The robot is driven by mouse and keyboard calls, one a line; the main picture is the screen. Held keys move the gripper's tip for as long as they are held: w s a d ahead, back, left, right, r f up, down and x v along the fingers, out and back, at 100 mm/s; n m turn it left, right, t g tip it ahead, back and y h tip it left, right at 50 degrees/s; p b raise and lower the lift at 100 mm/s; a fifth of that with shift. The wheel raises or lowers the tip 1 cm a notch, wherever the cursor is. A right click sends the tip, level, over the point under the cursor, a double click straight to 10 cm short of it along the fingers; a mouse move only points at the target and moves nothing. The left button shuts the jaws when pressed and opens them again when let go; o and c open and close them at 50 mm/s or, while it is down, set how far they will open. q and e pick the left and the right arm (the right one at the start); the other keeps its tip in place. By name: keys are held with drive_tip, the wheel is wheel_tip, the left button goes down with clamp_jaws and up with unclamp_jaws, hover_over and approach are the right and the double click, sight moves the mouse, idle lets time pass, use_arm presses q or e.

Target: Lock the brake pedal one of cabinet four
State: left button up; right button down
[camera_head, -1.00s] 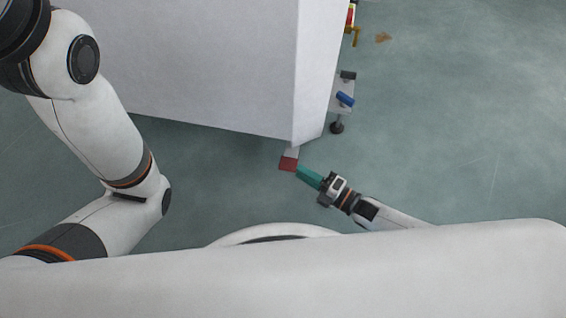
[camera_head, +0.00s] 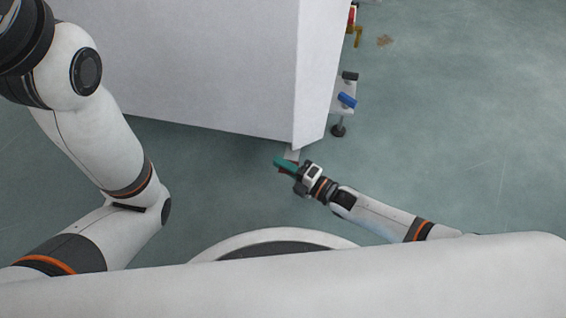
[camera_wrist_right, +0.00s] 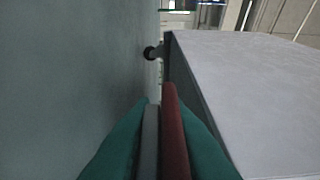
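The brake pedal is a red plate on a pale arm (camera_head: 292,155), low at the near bottom corner of the white cabinet (camera_head: 215,65). In the head view my right gripper (camera_head: 279,163) covers most of the red plate with its teal fingers. In the right wrist view the red pedal (camera_wrist_right: 173,135) and a grey strip beside it lie between the two teal fingers of my right gripper (camera_wrist_right: 160,115). I see no clear gap there, but cannot tell whether the fingers press on it. My left arm is at the left, and its gripper is out of view.
A small bracket with a blue pedal (camera_head: 347,100) and a black caster (camera_head: 338,131) stands at the cabinet's right side. A red and yellow part (camera_head: 353,22) is farther back.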

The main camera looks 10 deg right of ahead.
drive_tip(key=shift+w+f, duration=0.1)
drive_tip(key=shift+f, duration=0.2)
drive_tip(key=shift+f+b, duration=0.2)
drive_tip(key=shift+b, duration=0.1)
drive_tip(key=shift+f+b, duration=0.45)
drive_tip(key=shift+f, duration=0.35)
drive_tip(key=c, duration=1.6)
unclamp_jaws()
drive_tip(key=shift+w, duration=0.1)
